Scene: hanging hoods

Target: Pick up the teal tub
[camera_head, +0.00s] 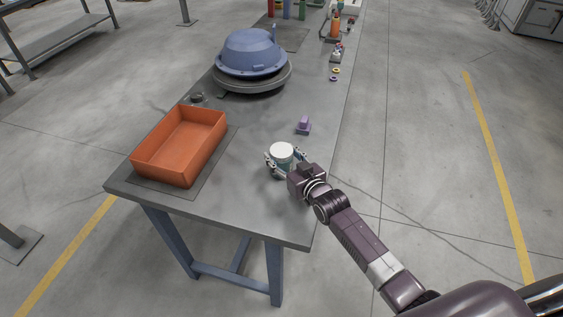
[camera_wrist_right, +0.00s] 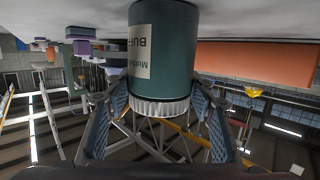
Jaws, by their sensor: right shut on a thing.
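The teal tub (camera_wrist_right: 163,55) fills the upper middle of the right wrist view, with a pale label and a white ridged lid. In the head view its white lid (camera_head: 281,151) shows on top, above the grey table, and the tub looks upright. My right gripper (camera_head: 285,161) is shut on the tub, with a finger on each side of it; the fingers also show in the right wrist view (camera_wrist_right: 160,108). I cannot tell whether the tub touches the table. My left gripper is not in view.
An orange bin (camera_head: 180,143) stands left of the tub on a dark mat. A blue dome-shaped hood (camera_head: 251,53) sits on a round base farther back. Small coloured parts line the right edge. The table's front is clear.

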